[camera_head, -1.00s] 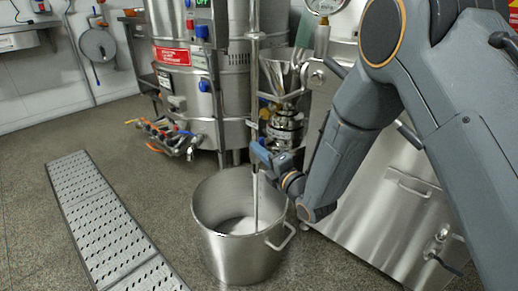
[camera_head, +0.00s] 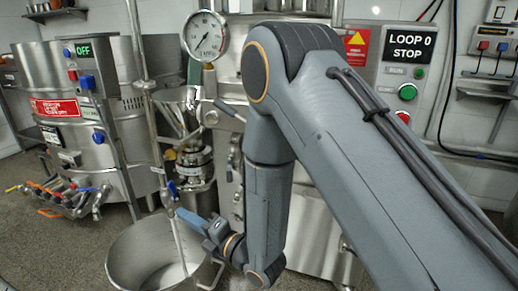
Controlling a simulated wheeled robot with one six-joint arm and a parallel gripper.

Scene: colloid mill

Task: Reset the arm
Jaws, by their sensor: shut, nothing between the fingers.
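My arm reaches down from the right of the head view. My gripper (camera_head: 186,215) is at its lower end, seen small and from the side, shut and empty. It is beside the thin vertical discharge pipe (camera_head: 178,240) and just below a small blue valve handle (camera_head: 172,189). Whether it touches either one I cannot tell. The steel pot (camera_head: 130,262) stands on the floor below and left of the gripper, with the pipe reaching into it.
The colloid mill's hopper (camera_head: 178,115) and pressure gauge (camera_head: 208,36) are behind the arm. A control box (camera_head: 405,70) reading LOOP 0 STOP is on the right. A steel tank (camera_head: 100,110) with hose fittings (camera_head: 65,195) stands left. Open floor lies at lower left.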

